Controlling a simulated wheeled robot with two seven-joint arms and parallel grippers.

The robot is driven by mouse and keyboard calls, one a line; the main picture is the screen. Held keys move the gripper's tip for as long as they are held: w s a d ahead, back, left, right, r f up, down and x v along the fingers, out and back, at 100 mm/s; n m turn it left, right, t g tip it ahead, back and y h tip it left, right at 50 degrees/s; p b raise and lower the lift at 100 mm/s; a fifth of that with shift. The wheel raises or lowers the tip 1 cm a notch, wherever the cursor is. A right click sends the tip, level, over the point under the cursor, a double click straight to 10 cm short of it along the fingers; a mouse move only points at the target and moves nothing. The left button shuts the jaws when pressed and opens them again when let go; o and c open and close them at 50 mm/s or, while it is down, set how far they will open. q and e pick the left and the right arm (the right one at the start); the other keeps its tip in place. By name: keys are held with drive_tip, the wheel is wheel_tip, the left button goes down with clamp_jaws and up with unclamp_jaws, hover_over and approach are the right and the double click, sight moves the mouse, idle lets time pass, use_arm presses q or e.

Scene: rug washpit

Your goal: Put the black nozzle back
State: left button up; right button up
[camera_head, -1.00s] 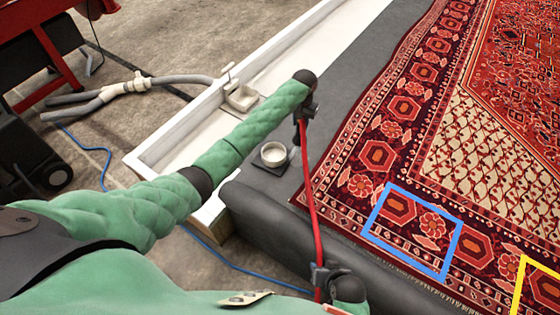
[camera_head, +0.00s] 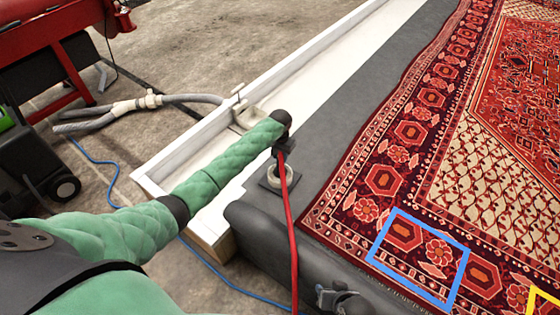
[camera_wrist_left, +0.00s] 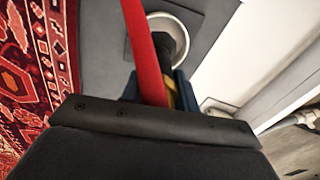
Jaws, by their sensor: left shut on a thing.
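My left gripper (camera_head: 281,158) is above the white ring-shaped holder on the grey ledge, shut on the black nozzle. In the left wrist view the nozzle (camera_wrist_left: 168,50) is a dark piece between the blue-edged fingers (camera_wrist_left: 160,88), with its far end over or in the white holder (camera_wrist_left: 180,30). I cannot tell how deep it sits. The holder also shows in the head view (camera_head: 280,182), on a dark square base. A red hose (camera_head: 292,240) hangs from the nozzle.
A red patterned rug (camera_head: 400,170) with a blue outlined square (camera_head: 418,258) lies right of the ledge (camera_head: 335,120). A white trough (camera_head: 310,75) runs behind. Grey pipes (camera_head: 130,106) and a black wheeled machine (camera_head: 35,160) stand on the floor at left.

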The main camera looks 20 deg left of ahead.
sight(280, 161)
use_arm(q)
drive_tip(key=shift+f, duration=1.8)
use_arm(e)
drive_tip(key=shift+r, duration=0.1)
use_arm(q)
drive_tip(key=shift+f, duration=0.15)
drive_tip(key=o, duration=1.1)
drive_tip(key=shift+c, duration=0.2)
use_arm(e)
drive_tip(key=shift+r, duration=0.1)
use_arm(q)
wheel_tip(280, 161, up, 11)
drive_tip(key=shift+f, duration=0.1)
drive_tip(key=shift+r, duration=0.75)
use_arm(e)
drive_tip(key=shift+r, duration=0.2)
